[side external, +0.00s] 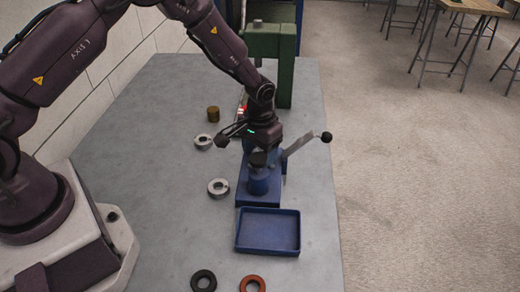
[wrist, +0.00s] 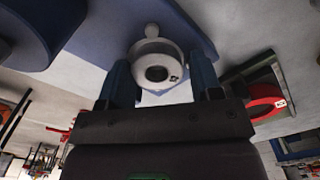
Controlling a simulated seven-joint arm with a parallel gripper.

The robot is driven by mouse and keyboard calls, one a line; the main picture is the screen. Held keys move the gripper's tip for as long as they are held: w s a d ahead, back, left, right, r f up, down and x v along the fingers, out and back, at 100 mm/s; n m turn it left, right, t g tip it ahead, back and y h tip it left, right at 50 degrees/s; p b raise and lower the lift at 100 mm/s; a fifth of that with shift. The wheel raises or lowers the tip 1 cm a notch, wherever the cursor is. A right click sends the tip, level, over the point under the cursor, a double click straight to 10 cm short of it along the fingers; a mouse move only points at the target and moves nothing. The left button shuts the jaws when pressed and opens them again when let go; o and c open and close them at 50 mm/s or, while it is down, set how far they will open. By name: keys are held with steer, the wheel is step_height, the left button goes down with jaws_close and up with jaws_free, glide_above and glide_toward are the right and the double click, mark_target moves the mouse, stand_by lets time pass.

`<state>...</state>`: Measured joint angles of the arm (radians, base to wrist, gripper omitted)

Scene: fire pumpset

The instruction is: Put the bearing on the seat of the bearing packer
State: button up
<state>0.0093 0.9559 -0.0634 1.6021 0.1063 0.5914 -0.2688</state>
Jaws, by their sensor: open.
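The blue bearing packer (side external: 258,190) stands on the grey table, with a lever ending in a black ball (side external: 326,137). My gripper (side external: 260,157) is over the packer, pointing down, and hides its top. In the wrist view my gripper (wrist: 163,82) is open, with a blue finger on each side. A pale round part with a dark central hole (wrist: 157,56) shows between the fingers, with a small knob behind it. I cannot tell whether it is a bearing or part of the packer. Two pale metal rings, (side external: 218,187) and (side external: 203,142), lie on the table left of the packer.
A blue tray (side external: 268,250) lies in front of the packer. A black ring (side external: 203,281) and an orange ring (side external: 252,284) lie at the near edge. A brass cylinder (side external: 213,114) stands farther back. A green frame (side external: 284,70) rises behind my gripper.

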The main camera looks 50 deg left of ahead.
steer(key=shift+d+f, duration=0.1)
steer(key=shift+d, duration=0.45)
steer(key=s+a+r+t, duration=0.1)
steer(key=s+r, duration=0.1)
steer(key=r, duration=0.9)
steer(key=s+a+r, duration=0.1)
steer(key=s+r, duration=0.1)
steer(key=r, duration=0.9)
steer(key=s+r+t, duration=0.2)
steer(key=s+r, duration=0.3)
steer(key=s, duration=0.5)
steer(key=s+a+r+m+t, duration=0.1)
steer(key=s+r, duration=0.3)
steer(key=s, duration=0.7)
steer(key=shift+a+r+m+t, duration=0.25)
steer(key=shift+r+m+t, duration=0.1)
steer(key=shift+t, duration=0.45)
steer(key=shift+s, duration=0.1)
